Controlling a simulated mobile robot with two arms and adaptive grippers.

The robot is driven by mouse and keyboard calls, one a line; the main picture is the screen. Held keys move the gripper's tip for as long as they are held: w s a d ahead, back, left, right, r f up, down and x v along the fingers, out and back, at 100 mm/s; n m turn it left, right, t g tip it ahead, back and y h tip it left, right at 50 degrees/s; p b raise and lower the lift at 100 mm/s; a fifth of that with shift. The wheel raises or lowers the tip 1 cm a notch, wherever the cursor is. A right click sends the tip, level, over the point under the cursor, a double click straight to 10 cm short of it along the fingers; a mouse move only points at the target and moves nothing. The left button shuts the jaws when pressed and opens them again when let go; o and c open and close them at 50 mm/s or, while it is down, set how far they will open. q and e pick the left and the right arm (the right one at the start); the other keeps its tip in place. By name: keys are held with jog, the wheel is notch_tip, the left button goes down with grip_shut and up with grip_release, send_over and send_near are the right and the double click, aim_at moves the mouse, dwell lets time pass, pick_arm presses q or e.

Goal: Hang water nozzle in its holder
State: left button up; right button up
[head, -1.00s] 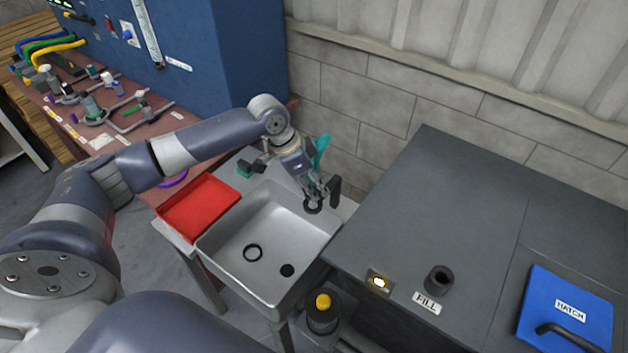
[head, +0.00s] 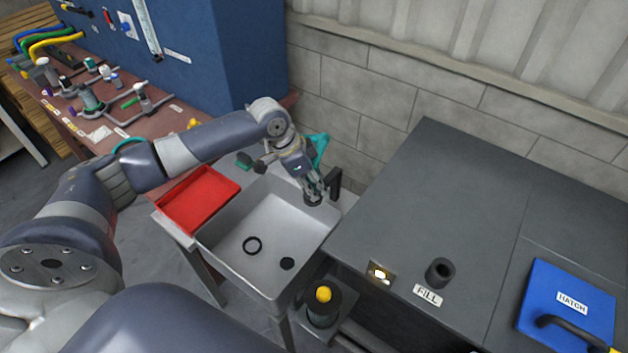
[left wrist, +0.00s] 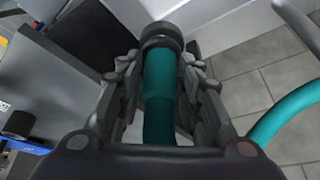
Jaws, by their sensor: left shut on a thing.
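My left gripper (head: 312,190) is over the back right corner of the grey sink, pointing down. It is shut on the teal water nozzle (left wrist: 160,85), which lies between the fingers with its dark round end (left wrist: 161,38) beyond the fingertips. In the head view the dark nozzle end (head: 313,201) shows just below the fingers. The teal hose (head: 319,148) loops behind my wrist and also shows at the right in the left wrist view (left wrist: 290,108). A black upright bracket (head: 335,182), perhaps the holder, stands close right of the fingers. My right gripper is out of view.
The sink (head: 284,215) has a dark ring and a drain hole in its basin. A red tray (head: 198,200) is at its left. A dark cabinet (head: 430,190) with a fill port (head: 439,272) and blue hatch (head: 565,306) stands right. A block wall is behind.

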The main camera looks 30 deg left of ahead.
pick_arm(q)
jog(key=shift+f, duration=0.2)
jog(key=o, duration=1.2)
jog(key=shift+o, duration=0.2)
jog(key=v, duration=1.2)
jog(key=shift+s+f, duration=0.1)
